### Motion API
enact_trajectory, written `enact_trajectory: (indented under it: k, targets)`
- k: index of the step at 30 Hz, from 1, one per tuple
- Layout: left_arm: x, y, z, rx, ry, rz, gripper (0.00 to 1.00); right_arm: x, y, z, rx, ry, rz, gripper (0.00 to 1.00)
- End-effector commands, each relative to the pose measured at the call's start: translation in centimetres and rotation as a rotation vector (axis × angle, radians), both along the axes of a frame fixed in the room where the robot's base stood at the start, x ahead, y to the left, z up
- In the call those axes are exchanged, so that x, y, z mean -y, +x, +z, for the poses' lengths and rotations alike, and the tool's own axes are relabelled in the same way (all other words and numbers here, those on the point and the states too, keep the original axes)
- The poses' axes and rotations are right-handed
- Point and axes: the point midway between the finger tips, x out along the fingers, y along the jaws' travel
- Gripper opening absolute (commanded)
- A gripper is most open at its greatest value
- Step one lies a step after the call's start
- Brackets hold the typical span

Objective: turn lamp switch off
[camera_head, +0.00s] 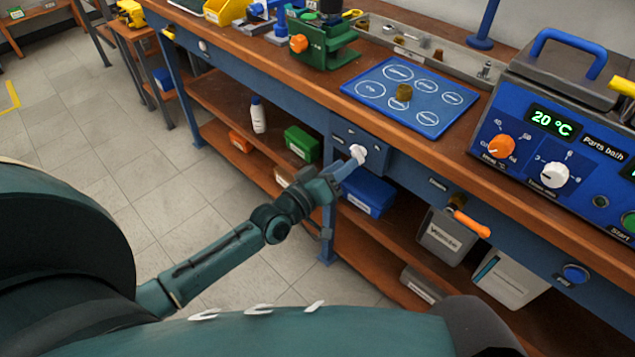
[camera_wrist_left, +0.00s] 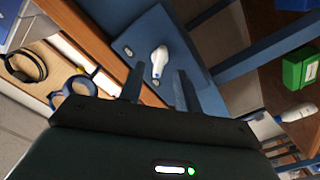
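The lamp switch appears to be a white knob (camera_head: 358,154) on a blue box (camera_head: 346,132) under the bench's front edge. In the left wrist view the white knob (camera_wrist_left: 159,60) sits on the blue panel (camera_wrist_left: 178,42), its narrow end pointing toward me. My left gripper (camera_head: 342,170) is right in front of the knob. In the left wrist view the left gripper (camera_wrist_left: 158,84) is open, one finger on each side of the knob's line. I cannot tell whether the fingers touch the knob. Small panel labels are unreadable. My right gripper is not in view.
The wooden bench (camera_head: 300,72) overhangs the box. A blue mat (camera_head: 385,112) and a control unit (camera_head: 555,130) stand on it. Below, shelves hold a green bin (camera_head: 302,144), a blue bin (camera_head: 368,193) and a white bottle (camera_head: 257,115). The floor at left is clear.

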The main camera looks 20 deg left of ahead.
Motion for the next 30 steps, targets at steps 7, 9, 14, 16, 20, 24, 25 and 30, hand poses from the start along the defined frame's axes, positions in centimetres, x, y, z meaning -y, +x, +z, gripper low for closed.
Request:
enact_trajectory:
  k: [7,9,14,16,20,24,25,30]
  targets:
    - [-2.0,-5.5,-0.1,-0.004,0.002,-0.001,0.34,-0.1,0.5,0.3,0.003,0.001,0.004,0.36]
    - [-2.4,-6.6,0.0,-0.003,0.002,-0.002,0.34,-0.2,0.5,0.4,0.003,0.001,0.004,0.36]
    - [-3.0,-8.3,0.0,-0.001,0.0,-0.001,0.34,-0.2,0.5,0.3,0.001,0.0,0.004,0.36]
    - [-3.1,-8.6,0.0,-0.001,-0.001,-0.001,0.34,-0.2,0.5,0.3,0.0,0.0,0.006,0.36]
    - [-3.2,-8.8,0.0,0.0,-0.001,0.0,0.34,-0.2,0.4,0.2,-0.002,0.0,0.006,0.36]
    - [-3.2,-8.8,0.0,0.0,-0.001,0.0,0.34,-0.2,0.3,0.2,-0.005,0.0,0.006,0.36]
    - [-3.2,-8.8,0.0,0.0,-0.001,0.0,0.34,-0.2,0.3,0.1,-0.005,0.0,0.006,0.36]
    - [-3.2,-8.8,0.0,0.0,0.0,0.0,0.34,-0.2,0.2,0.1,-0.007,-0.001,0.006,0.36]
